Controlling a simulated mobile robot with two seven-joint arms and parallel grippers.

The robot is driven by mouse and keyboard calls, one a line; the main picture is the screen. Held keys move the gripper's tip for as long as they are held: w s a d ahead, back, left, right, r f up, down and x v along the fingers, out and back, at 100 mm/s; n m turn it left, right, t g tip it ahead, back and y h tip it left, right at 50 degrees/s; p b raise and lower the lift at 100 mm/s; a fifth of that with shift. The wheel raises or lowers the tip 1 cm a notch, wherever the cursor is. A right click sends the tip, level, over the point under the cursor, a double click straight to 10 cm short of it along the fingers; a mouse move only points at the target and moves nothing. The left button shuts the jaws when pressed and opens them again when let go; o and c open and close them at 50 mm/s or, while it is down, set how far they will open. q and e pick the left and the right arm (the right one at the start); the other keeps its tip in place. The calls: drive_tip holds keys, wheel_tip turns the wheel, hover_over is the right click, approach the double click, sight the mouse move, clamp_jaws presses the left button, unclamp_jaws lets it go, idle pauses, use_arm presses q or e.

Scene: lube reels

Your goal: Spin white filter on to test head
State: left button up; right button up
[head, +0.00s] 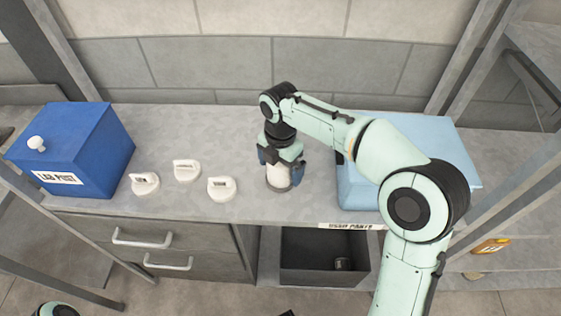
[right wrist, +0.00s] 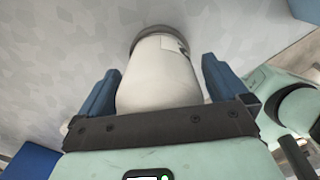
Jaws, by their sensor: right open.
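The white filter (head: 278,177) stands upright on the counter, with a grey band at its base. It also fills the middle of the right wrist view (right wrist: 160,78). My right gripper (head: 281,165) comes down over it from above. Its blue fingers (right wrist: 157,90) are open, one on each side of the filter, with a small gap showing on the right side. Which of the white pieces or other parts is the test head I cannot tell.
Several white handled caps (head: 187,171) lie on the counter left of the filter. A blue box (head: 85,150) labelled "LAB POST" stands at the far left. A light blue box (head: 440,150) is behind my right arm. A dark open bin (head: 310,277) sits below, beside drawers (head: 150,245).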

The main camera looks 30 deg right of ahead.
drive_tip(key=shift+c, duration=0.3)
drive_tip(key=c, duration=1.2)
drive_tip(key=m, duration=0.3)
drive_tip(key=shift+p, duration=0.4)
drive_tip(key=shift+m, duration=1.1)
drive_tip(key=shift+m+p, duration=0.35)
drive_tip(key=shift+m, duration=0.55)
drive_tip(key=m, duration=0.3)
